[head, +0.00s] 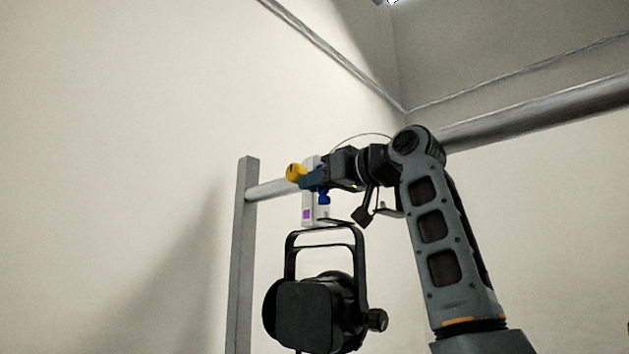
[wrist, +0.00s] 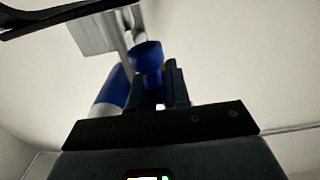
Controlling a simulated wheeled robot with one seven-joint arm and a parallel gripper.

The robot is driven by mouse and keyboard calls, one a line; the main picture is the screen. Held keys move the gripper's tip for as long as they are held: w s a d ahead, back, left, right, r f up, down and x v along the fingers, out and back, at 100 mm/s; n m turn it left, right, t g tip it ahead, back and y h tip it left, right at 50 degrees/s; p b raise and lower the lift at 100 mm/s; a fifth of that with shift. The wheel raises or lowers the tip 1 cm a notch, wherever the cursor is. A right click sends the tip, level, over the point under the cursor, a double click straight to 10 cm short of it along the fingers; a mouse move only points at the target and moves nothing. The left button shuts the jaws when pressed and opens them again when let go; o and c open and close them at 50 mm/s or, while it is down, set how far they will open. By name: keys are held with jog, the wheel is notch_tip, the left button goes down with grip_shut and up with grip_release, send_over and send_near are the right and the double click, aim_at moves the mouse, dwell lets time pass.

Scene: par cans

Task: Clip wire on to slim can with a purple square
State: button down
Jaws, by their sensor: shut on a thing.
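The black can (head: 308,312) hangs by its yoke from a pale clamp bearing a purple square (head: 306,214). The clamp is on the horizontal pipe (head: 268,190). My gripper (head: 314,178) is at the clamp's upper part, just above the purple square. In the wrist view my gripper (wrist: 158,82) is shut on a blue piece (wrist: 147,58) with a flared top. A yellow knob (head: 295,172) shows left of the fingers. A thin wire (head: 360,136) arcs above my wrist; I cannot tell where its ends attach.
A grey upright post (head: 242,255) stands left of the can. A blue and white cylinder (wrist: 112,93) is close left of my fingers in the wrist view. A grey plate (wrist: 95,35) is above them. A small black block (head: 363,215) hangs below my wrist. The left side is free.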

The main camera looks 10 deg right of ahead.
jog(key=shift+w+d, duration=0.1)
jog(key=shift+w, duration=0.15)
jog(key=shift+m, duration=0.4)
jog(key=shift+w+d+f, duration=0.15)
jog(key=shift+d+f, duration=0.05)
dwell(0.6)
